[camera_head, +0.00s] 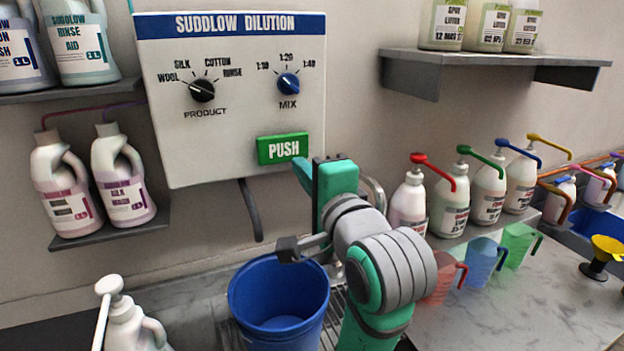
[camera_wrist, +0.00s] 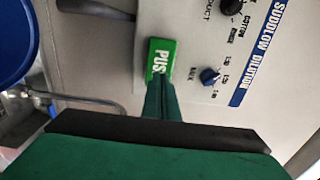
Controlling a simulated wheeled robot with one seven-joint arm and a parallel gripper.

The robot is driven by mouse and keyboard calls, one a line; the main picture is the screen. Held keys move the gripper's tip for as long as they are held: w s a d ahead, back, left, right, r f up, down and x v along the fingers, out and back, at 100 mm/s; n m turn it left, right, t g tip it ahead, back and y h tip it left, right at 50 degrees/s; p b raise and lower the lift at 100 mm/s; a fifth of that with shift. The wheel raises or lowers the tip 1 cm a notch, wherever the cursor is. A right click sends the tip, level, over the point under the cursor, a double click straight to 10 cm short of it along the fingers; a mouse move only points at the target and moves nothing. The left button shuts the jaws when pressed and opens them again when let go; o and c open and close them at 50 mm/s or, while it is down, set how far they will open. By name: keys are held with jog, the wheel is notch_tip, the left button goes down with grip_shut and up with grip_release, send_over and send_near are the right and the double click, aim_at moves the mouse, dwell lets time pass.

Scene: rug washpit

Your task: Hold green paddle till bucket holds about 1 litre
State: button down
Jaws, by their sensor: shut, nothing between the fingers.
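The green paddle (camera_head: 283,149), marked PUSH, is on the lower right of the white dilution panel (camera_head: 232,120); it also shows in the wrist view (camera_wrist: 160,58). My gripper (camera_head: 303,172) is shut and empty, its green fingertips at the paddle's lower right edge. In the wrist view the shut fingers (camera_wrist: 158,92) overlap the paddle's lower part; whether they press it in, I cannot tell. The blue bucket (camera_head: 240,305) stands below the panel, partly behind my arm. A dark hose (camera_head: 250,210) hangs above it. I see no clear stream, and the liquid level is unclear.
A black product knob (camera_head: 202,90) and a blue mix knob (camera_head: 289,83) are above the paddle. Pump bottles (camera_head: 447,200) and coloured jugs (camera_head: 481,262) stand to the right, near my arm. A white pump bottle (camera_head: 133,325) is at the front left. The right counter front is clear.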

aim_at(285, 149)
jog(key=x, duration=0.7)
